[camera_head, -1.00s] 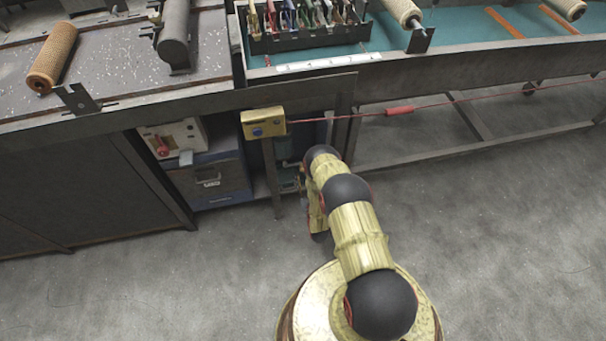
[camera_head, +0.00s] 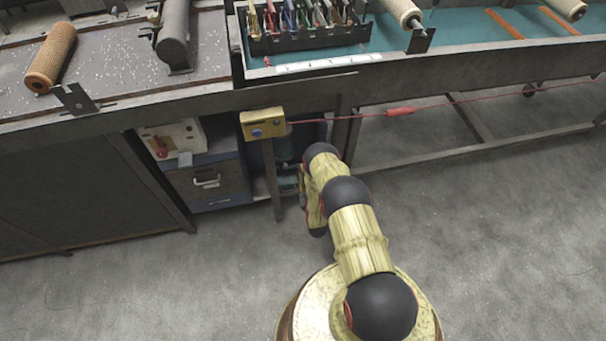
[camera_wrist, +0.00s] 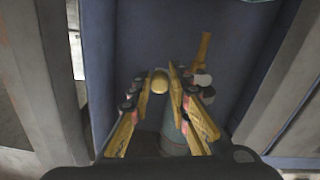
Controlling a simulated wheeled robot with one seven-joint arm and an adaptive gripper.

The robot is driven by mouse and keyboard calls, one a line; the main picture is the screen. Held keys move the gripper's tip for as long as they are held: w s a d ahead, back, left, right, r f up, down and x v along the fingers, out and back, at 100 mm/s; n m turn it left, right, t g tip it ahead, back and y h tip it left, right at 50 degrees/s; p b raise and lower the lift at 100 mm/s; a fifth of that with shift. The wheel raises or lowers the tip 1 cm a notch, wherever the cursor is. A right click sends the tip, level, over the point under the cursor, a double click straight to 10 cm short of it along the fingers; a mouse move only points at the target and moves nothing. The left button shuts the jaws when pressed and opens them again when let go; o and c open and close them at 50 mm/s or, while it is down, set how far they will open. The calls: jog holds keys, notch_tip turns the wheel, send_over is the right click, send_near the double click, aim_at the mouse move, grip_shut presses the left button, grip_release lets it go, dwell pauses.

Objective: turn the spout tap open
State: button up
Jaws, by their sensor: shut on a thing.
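In the wrist view, my gripper (camera_wrist: 160,88) points into a blue-walled recess. Its two yellow fingers close on a small rounded yellow piece (camera_wrist: 159,80), which looks like the handle of the spout tap. A teal cylinder (camera_wrist: 173,132) shows below, between the fingers, partly hidden by them. A yellow bar (camera_wrist: 204,48) stands to the right, above a pale and dark round part (camera_wrist: 203,80) beside the right finger. In the head view, my arm hides the gripper and most of the tap; a teal thing (camera_head: 288,183) shows just left of the arm.
A bench post (camera_head: 271,180) stands close left of my arm, under a yellow box (camera_head: 263,124) with a blue button. A drawer cabinet (camera_head: 212,181) is further left. A red cord (camera_head: 450,103) crosses to the right. The floor (camera_head: 480,240) at right is clear.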

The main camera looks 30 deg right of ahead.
grip_shut()
dwell(0.3)
